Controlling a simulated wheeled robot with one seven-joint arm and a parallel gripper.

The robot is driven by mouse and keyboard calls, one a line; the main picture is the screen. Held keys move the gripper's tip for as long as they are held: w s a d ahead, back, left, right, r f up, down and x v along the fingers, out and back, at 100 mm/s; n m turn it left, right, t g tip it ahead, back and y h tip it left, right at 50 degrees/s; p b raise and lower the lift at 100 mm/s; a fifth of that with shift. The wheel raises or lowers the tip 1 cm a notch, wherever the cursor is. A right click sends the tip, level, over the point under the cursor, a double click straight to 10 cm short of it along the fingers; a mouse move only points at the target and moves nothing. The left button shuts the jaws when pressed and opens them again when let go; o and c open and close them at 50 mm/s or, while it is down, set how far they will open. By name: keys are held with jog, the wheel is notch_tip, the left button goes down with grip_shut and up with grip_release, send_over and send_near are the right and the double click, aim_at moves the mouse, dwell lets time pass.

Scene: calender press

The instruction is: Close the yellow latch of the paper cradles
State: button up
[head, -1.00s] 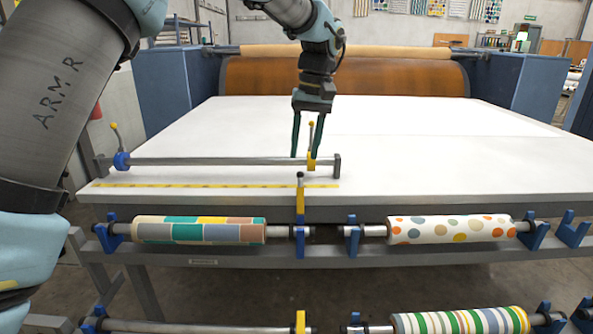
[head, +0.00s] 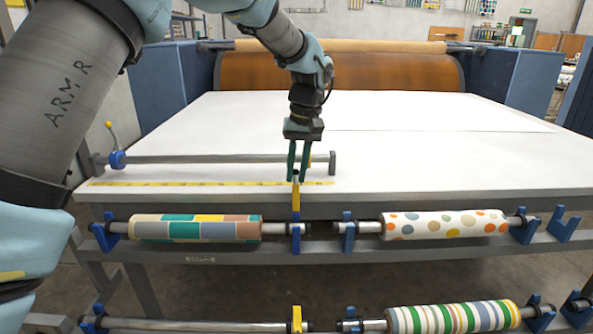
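The upper yellow latch (head: 296,199) stands upright on the blue cradle (head: 295,240) at the right end of the roll with coloured blocks (head: 196,228). A small dark knob tops the latch. My gripper (head: 297,179) points down at the front edge of the white table, its two dark green fingers apart with a narrow gap. The fingertips are at the latch's top, which shows between them; I cannot tell whether they touch it. A second yellow latch (head: 297,318) is on the lower cradle row, at the right end of a bare bar.
A metal bar (head: 220,159) with a yellow-knobbed lever (head: 112,138) lies along the table's front left, close behind my gripper. A dotted roll (head: 444,224) and a striped roll (head: 452,318) rest in blue cradles at right.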

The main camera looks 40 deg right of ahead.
grip_shut()
dwell(1.0)
